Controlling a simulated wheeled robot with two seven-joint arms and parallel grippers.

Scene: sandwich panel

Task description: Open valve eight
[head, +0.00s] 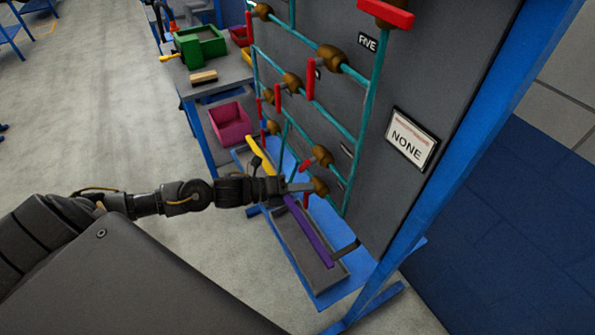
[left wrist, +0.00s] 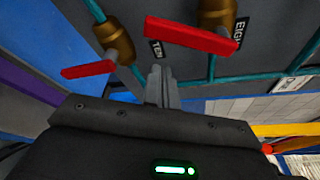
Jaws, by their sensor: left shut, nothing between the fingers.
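In the left wrist view, valve eight is a brass body (left wrist: 217,12) with a red lever (left wrist: 190,34) below it and a partly covered EIGHT label beside it. To its left is another brass valve (left wrist: 115,40), labelled TEN, with its own red lever (left wrist: 88,70). My left gripper (left wrist: 162,75) is shut and empty, its fingertips near the gap between these two valves. In the head view my left gripper (head: 308,187) is at the low valves; the upper brass valve (head: 323,155) there appears to be valve eight. I cannot tell whether the fingers touch a lever. My right gripper is out of view.
The grey panel (head: 420,70) carries teal pipes, several other valves and a sign reading NONE (head: 412,140). A blue frame post (head: 470,150) edges it. A purple bar (head: 308,232) lies below. A table with a green bin (head: 200,45) and a magenta bin (head: 230,123) stand behind.

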